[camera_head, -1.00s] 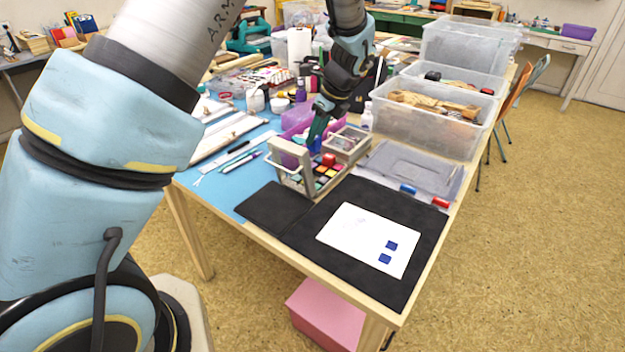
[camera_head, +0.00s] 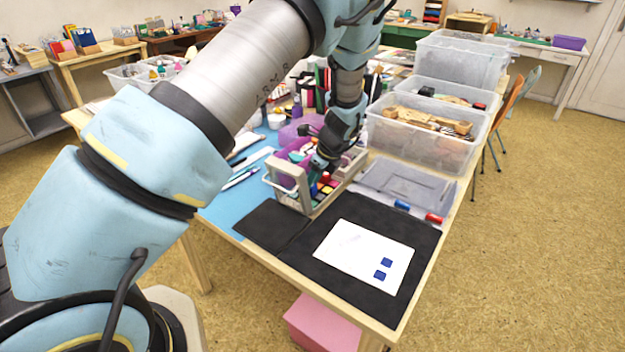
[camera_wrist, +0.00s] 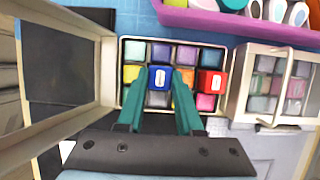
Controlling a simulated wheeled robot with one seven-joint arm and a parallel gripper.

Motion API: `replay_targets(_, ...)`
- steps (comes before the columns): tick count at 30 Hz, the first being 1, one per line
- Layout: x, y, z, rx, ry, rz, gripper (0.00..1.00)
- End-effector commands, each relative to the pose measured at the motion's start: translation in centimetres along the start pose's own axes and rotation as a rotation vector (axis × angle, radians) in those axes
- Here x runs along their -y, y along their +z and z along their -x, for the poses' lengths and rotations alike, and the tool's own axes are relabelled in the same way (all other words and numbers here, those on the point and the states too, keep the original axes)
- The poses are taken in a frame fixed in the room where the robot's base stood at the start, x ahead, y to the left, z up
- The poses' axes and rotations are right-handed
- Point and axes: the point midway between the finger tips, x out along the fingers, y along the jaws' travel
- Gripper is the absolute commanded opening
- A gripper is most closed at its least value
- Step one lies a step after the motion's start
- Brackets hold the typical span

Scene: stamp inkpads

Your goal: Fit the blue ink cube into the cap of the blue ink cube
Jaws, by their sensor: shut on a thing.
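The blue ink cube (camera_wrist: 160,78), with a white label on top, is between the two green fingertips of my gripper (camera_wrist: 160,88) in the wrist view. My gripper is shut on it. They are at the open ink case (camera_wrist: 119,60), among rows of coloured pads; the head view shows the gripper (camera_head: 318,168) low at this case. I cannot tell whether the cube touches the case or how deep it sits. A small blue piece (camera_head: 402,205), which looks like a cap, lies at the far edge of the black mat in the head view. The cube's underside is hidden.
A red cube (camera_wrist: 210,82) stands in the case just right of my fingers. The case's raised lid (camera_wrist: 60,62) is on the left. A second case (camera_wrist: 275,90) is on the right. White paper (camera_head: 365,255) with two blue prints lies on the black mat (camera_head: 325,285).

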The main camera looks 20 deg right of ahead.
Motion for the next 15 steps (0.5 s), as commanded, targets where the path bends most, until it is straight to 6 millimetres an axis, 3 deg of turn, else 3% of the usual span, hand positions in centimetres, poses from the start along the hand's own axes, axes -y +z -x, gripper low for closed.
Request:
replay_targets(8,-0.01,-0.17,-0.50,0.000,0.000,0.000,0.00)
replay_targets(9,0.00,-0.14,-0.42,0.000,0.000,0.000,0.38)
replay_targets(15,-0.01,-0.14,-0.40,0.000,0.000,0.000,0.61)
